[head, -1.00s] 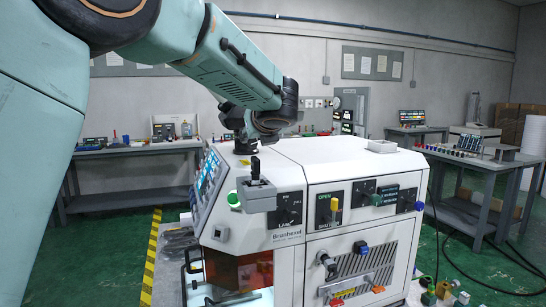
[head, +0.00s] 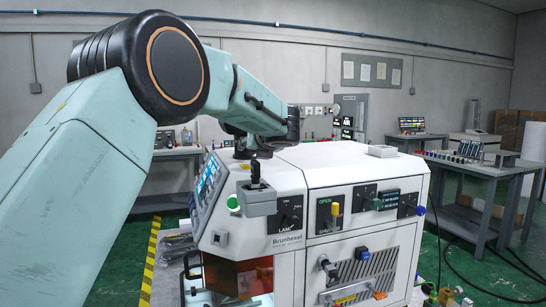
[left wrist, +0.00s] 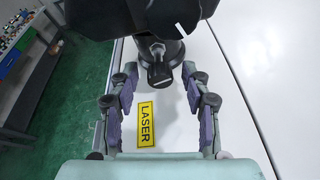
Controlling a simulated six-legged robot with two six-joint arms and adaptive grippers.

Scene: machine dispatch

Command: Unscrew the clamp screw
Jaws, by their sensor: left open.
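A dark screw with a black knob-like head (left wrist: 160,72), which looks like the clamp screw, sticks out from a dark round mount above the white machine top in the left wrist view. My left gripper (left wrist: 160,78) is open, with one finger on each side of the screw head. A gap shows on both sides, and I cannot tell how deep the fingers reach. My right gripper is not in view.
A yellow LASER label (left wrist: 146,124) lies on the machine top below the screw. A joystick box (head: 257,198) and several knobs and switches stick out from the machine's front. A bench (head: 480,165) stands at the right. The machine top's right part is mostly clear.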

